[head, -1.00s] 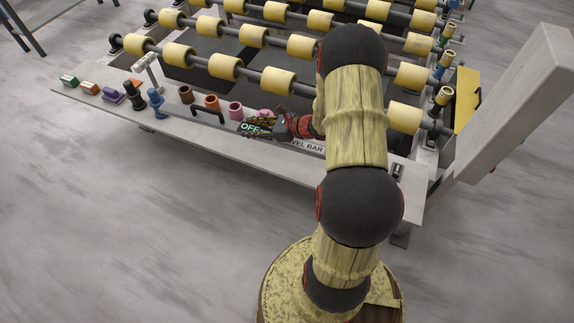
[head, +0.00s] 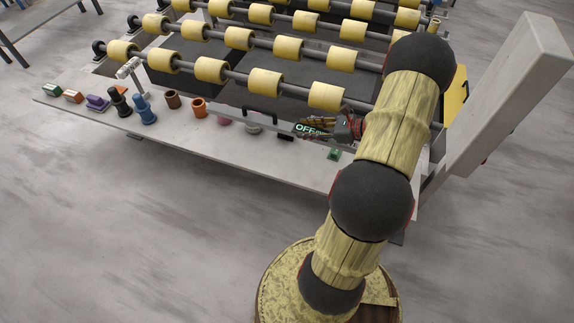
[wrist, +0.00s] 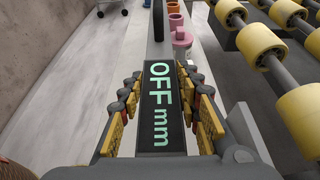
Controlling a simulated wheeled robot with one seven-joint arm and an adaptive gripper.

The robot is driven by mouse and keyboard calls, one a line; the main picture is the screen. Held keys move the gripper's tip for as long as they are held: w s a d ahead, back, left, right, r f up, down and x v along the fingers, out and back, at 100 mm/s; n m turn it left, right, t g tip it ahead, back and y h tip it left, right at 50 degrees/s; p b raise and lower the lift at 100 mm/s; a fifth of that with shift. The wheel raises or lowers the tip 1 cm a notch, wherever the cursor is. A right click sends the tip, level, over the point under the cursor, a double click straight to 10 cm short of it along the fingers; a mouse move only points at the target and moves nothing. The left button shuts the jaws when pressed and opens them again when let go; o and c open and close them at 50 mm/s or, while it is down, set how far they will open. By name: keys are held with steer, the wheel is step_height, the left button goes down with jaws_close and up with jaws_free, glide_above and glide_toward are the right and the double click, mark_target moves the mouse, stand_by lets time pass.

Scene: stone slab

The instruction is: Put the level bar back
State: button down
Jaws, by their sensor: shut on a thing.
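My gripper (head: 318,128) is shut on the level bar (head: 305,128), which has a black display reading "OFF" and a black handle to its left. In the wrist view my gripper (wrist: 160,118) has fingers on both sides of the level bar (wrist: 160,90), whose display reads "OFF mm". A grey length of the bar runs away beyond the display. In the head view, my arm covers the right part of the bar. The bar is over the right half of the slab (head: 215,150); I cannot tell whether it touches anything beneath.
Yellow rollers (head: 265,82) on grey shafts lie just behind the bar. Orange (head: 198,107), brown and blue (head: 141,108) pieces stand on the slab to the left. A small green piece (head: 334,154) is in front of my gripper. A pale panel (head: 510,95) rises at the right.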

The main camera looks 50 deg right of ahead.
steer(key=b, duration=0.3)
glide_above(289, 168)
steer(key=d, duration=0.1)
steer(key=f, duration=0.6)
steer(key=shift+s+d+f, duration=0.1)
steer(key=shift+d, duration=0.1)
steer(key=shift+a+f+b, duration=0.25)
steer(key=shift+f+b, duration=0.15)
steer(key=shift+f, duration=0.35)
steer(key=shift+a+f+b, duration=0.25)
steer(key=shift+f+b, duration=0.1)
steer(key=shift+f, duration=0.45)
steer(key=shift+a+f+b, duration=0.25)
steer(key=shift+f+b, duration=0.15)
steer(key=shift+f, duration=0.35)
steer(key=shift+f, duration=0.1)
steer(key=c, duration=1.3)
jaws_free()
steer(key=shift+f, duration=0.1)
steer(key=shift+o, duration=0.2)
